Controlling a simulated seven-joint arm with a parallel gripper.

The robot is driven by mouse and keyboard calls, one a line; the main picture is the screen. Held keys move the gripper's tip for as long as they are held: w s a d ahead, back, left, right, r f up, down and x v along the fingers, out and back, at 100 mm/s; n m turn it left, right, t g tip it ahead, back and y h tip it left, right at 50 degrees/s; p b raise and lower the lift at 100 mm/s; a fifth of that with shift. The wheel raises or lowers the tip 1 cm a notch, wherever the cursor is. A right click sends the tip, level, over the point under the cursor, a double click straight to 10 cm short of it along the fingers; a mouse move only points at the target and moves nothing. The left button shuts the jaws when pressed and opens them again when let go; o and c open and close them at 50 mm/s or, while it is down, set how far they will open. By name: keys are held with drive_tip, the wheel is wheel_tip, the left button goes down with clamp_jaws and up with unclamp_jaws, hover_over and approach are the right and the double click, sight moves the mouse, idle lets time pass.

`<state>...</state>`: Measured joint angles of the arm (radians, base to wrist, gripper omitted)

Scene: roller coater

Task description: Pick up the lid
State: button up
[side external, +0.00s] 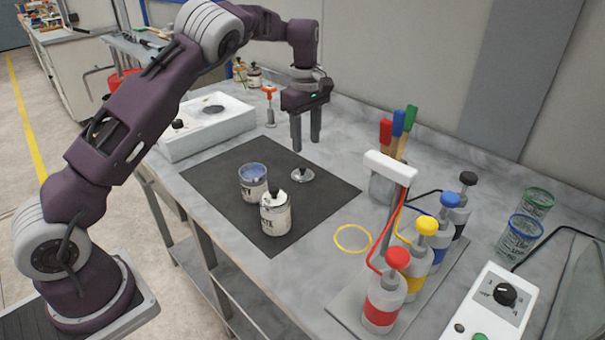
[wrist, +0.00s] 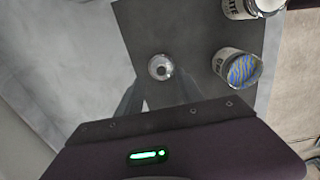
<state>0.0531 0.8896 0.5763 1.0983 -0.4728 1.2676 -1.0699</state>
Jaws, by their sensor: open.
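A round metal lid with a dark knob (side external: 302,174) lies on the black mat (side external: 320,205), near the mat's far right edge. In the wrist view the lid (wrist: 160,67) lies on the mat just beyond the fingers. My gripper (side external: 306,146) is open and empty. It points down above the table, behind the lid and apart from it. An open can with blue contents (side external: 253,180) stands on the mat to the left of the lid. A closed white can with a dark knob (side external: 276,214) stands in front of the open can.
A white box-shaped device (side external: 206,128) stands left of the mat. An orange-handled tool (side external: 270,104) stands behind the mat. Pump bottles (side external: 384,300), a brush holder (side external: 384,186) and a yellow ring (side external: 352,239) are to the right. The mat around the lid is clear.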

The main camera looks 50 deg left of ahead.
sight(303, 167)
drive_tip(key=f, duration=0.2)
drive_tip(key=a+f, duration=0.1)
drive_tip(key=f, duration=0.5)
drive_tip(key=shift+a+f, duration=0.1)
drive_tip(key=shift+a, duration=0.05)
clamp_jaws()
